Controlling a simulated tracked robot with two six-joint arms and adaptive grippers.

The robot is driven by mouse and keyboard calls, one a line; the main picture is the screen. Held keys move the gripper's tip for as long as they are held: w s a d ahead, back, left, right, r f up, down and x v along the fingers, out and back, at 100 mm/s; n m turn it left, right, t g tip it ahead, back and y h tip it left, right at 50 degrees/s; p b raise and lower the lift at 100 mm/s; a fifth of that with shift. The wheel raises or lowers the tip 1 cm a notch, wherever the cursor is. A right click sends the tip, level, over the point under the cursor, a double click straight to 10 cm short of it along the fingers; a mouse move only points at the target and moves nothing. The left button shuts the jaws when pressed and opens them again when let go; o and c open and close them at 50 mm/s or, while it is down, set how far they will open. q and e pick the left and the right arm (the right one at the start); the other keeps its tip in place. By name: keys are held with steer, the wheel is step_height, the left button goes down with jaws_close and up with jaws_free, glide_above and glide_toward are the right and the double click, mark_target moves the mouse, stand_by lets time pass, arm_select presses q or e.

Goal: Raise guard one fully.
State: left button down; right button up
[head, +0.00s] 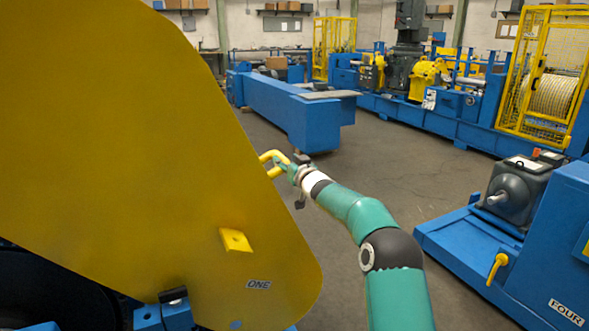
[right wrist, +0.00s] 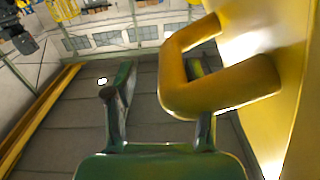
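Guard one (head: 130,130) is a large yellow plate labelled ONE, filling the left of the head view. It stands tilted up and runs past the frame's top left edge. Its yellow loop handle (head: 273,157) sticks out from its right side; the handle (right wrist: 172,80) also shows large in the right wrist view. My right gripper (head: 295,172) is at the handle. In the right wrist view its fingers (right wrist: 160,105) are apart, one left of the handle's outer bar and one behind the loop, with a gap to the left finger. My left gripper is out of view.
A yellow tab (head: 236,240) sits on the guard's face. Blue brackets (head: 165,315) stand at its lower edge. A blue bench (head: 290,110) is behind, and a blue machine labelled FOUR (head: 550,260) with a grey gearbox (head: 515,190) stands right. Open floor lies between.

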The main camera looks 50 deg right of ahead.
steer(key=v, duration=1.1)
steer(key=shift+s, duration=0.4)
steer(key=shift+a, duration=0.1)
